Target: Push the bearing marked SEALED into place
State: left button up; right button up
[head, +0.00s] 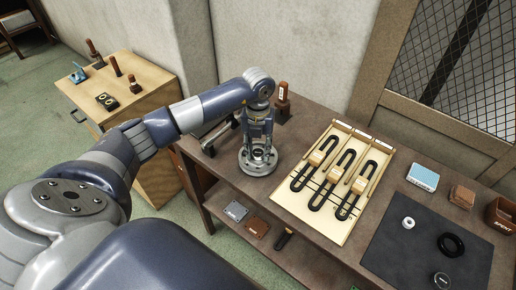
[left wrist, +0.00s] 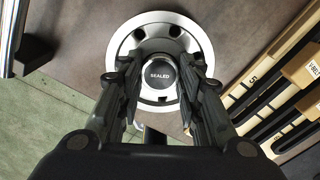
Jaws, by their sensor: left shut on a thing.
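The bearing marked SEALED (left wrist: 159,76) has a dark round face with white lettering, which faces my left wrist camera. It sits over the centre of a pale metal flanged hub (left wrist: 122,43) with round openings. In the head view the hub (head: 247,168) stands on the brown bench, and the bearing (head: 258,153) shows small and dark at its middle. My left gripper (head: 260,137) points down over the hub. In the left wrist view its fingers (left wrist: 159,82) are shut on the bearing from both sides. How deep the bearing sits cannot be told. My right gripper is out of view.
Right of the hub lies a pale board (head: 312,210) with several black looped belts. Farther right a dark mat (head: 400,255) holds a white ring (head: 408,222) and a black ring (head: 451,244). A blue-white box (head: 423,177) stands behind it. A wooden cabinet (head: 135,95) is at left.

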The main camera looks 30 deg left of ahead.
pick_arm(q)
jog(key=o, duration=1.2)
jog(key=shift+f, duration=0.1)
jog(key=shift+c, duration=0.2)
jog(key=shift+r, duration=0.2)
jog(key=shift+r+p, duration=1.75)
jog(key=shift+r, duration=0.65)
notch_tip(320, 180, up, 12)
